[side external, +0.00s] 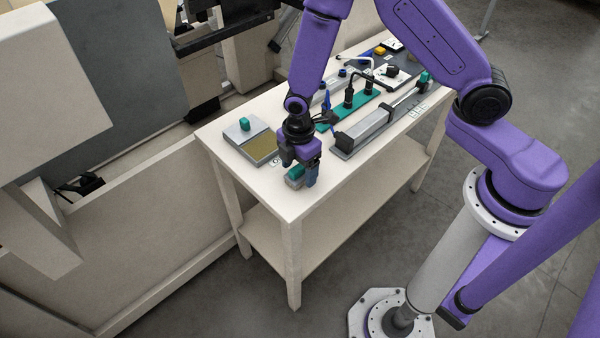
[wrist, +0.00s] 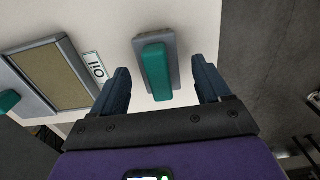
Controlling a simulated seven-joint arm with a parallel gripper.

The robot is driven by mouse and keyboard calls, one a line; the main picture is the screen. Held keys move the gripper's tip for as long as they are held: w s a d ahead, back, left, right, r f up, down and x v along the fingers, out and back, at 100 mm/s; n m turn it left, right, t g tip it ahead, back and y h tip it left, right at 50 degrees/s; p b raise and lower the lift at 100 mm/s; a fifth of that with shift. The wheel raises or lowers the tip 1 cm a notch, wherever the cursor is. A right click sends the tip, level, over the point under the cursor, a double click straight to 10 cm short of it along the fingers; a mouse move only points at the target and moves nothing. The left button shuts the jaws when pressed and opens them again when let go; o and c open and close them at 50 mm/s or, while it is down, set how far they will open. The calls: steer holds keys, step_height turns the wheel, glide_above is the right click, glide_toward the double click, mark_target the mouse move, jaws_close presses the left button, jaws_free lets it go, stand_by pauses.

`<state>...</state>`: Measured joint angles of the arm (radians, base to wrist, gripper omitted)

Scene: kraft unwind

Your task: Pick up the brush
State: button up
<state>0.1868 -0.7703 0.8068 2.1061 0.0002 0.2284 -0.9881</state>
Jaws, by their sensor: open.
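A grey block with a green bar-shaped handle, which looks like the brush (wrist: 157,72), lies on the white table top. In the side external view the brush (side external: 294,176) is near the table's front corner, partly hidden by my gripper. My gripper (side external: 299,172) is right over it, pointing down. In the wrist view my gripper (wrist: 161,78) is open, with one dark finger on each side of the green handle. White table shows between the handle and each finger. The underside of the brush is hidden.
A grey tray with a tan pad (side external: 261,148) and a green-handled piece (side external: 244,123) stand left of my gripper. A label reading "oil" (wrist: 94,65) lies between tray and brush. The table edge (wrist: 218,30) is close.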

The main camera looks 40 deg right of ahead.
mark_target(298, 166)
steer(key=c, duration=1.2)
steer(key=shift+r, duration=0.1)
steer(key=shift+r, duration=1.4)
steer(key=shift+s+d+r, duration=0.8)
steer(key=shift+s+r, duration=0.85)
steer(key=shift+s, duration=0.5)
steer(key=shift+s+d+r, duration=0.85)
steer(key=shift+s+r, duration=0.85)
steer(key=shift+s, duration=0.5)
steer(key=shift+s+d+r, duration=0.8)
steer(key=shift+s+r, duration=0.85)
steer(key=shift+s, duration=0.5)
